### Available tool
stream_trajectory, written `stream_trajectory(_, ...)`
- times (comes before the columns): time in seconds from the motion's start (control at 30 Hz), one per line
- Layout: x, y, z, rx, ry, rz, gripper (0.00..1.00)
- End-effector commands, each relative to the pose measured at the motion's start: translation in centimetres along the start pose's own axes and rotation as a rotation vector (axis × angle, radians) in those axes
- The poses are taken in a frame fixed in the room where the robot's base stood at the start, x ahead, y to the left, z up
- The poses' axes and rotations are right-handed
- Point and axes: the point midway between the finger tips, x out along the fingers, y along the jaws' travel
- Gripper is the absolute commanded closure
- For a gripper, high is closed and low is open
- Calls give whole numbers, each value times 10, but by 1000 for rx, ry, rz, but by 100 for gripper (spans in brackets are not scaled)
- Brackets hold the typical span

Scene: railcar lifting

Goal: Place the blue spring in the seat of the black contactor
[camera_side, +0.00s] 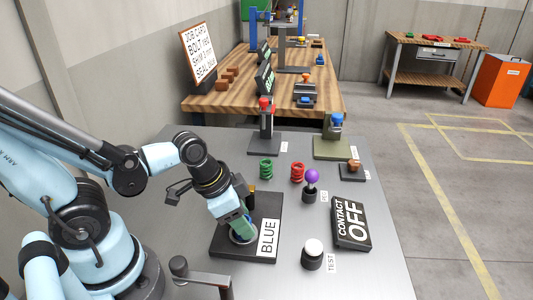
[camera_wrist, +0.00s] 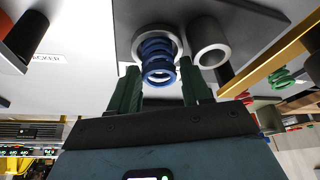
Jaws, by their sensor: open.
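The blue spring (camera_wrist: 157,55) stands within a pale ring seat (camera_wrist: 178,42) on a dark plate in the wrist view. In the side view the black plate labelled BLUE (camera_side: 265,210), apparently the black contactor, lies under my gripper (camera_side: 242,236). My gripper (camera_wrist: 162,72) is open, with its green fingers on either side of the spring's near end. I see small gaps between fingers and spring. A grey hollow cylinder (camera_wrist: 208,42) stands beside the ring. My gripper hides most of the spring in the side view.
Green (camera_side: 266,169) and red (camera_side: 297,172) springs stand behind the plate. A purple-knobbed post (camera_side: 312,180), a CONTACT OFF sign (camera_side: 350,222) and a white-topped TEST button (camera_side: 313,252) are at right. A red-topped stand (camera_side: 265,125) is farther back. The table's front right is clear.

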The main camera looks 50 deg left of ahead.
Motion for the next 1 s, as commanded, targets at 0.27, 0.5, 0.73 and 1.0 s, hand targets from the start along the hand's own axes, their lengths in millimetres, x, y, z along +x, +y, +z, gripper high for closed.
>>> stream_trajectory(0.27, -16, 0, 1, 0, 0, 0, 52)
stream_trajectory(0.5, -32, 0, 0, 0, 0, 0, 52)
stream_trajectory(0.73, -49, 0, 1, -1, 0, 0, 52)
stream_trajectory(1.0, -65, 0, 0, 0, 0, 1, 52)
